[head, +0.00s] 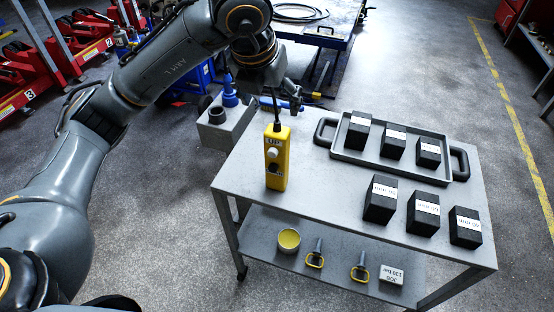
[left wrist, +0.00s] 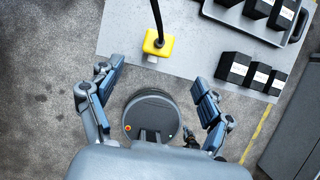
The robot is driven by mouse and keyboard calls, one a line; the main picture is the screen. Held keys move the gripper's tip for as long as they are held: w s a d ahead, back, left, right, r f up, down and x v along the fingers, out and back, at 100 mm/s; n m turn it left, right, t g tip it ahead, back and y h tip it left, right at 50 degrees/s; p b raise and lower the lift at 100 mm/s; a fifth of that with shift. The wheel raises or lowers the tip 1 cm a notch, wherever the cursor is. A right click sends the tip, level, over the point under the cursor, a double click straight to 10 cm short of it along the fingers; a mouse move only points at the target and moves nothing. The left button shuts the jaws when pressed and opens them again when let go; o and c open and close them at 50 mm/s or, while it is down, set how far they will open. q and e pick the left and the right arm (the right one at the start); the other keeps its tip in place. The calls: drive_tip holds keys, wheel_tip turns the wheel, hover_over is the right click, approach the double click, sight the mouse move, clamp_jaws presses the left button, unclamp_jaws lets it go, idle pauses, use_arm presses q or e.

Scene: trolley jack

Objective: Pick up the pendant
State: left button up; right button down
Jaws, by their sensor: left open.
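The pendant (head: 276,172) is a yellow box with round buttons and a label reading UP. It stands upright near the left part of the trolley's grey top (head: 325,190), with a black cable rising from its upper end. In the left wrist view the pendant (left wrist: 158,43) shows from above, beyond the fingertips. My left gripper (head: 284,100) is above and just behind the pendant in the head view, partly hidden by its own wrist. In the left wrist view its two fingers (left wrist: 157,76) are spread wide with nothing between them. My right gripper is not in view.
A grey tray (head: 395,165) with black blocks lies at the back right of the top; more black blocks (head: 423,214) stand in front of it. The lower shelf (head: 262,250) holds a tin, two yellow-handled items and a white box. A grey block (head: 228,128) stands behind left.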

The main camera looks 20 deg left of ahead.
sight(277, 130)
use_arm(q)
drive_tip(key=x, duration=0.8)
drive_tip(key=shift+w+f+p, duration=0.2)
drive_tip(key=shift+f+p, duration=0.35)
drive_tip(key=x, duration=0.1)
drive_tip(key=p+x, duration=0.1)
drive_tip(key=x, duration=0.1)
drive_tip(key=shift+w+a+f, duration=0.15)
drive_tip(key=shift+a+f, duration=0.05)
drive_tip(key=shift+f, duration=0.1)
drive_tip(key=shift+w+f, duration=0.15)
drive_tip(key=shift+f, duration=0.2)
drive_tip(key=shift+c, duration=0.4)
clamp_jaws()
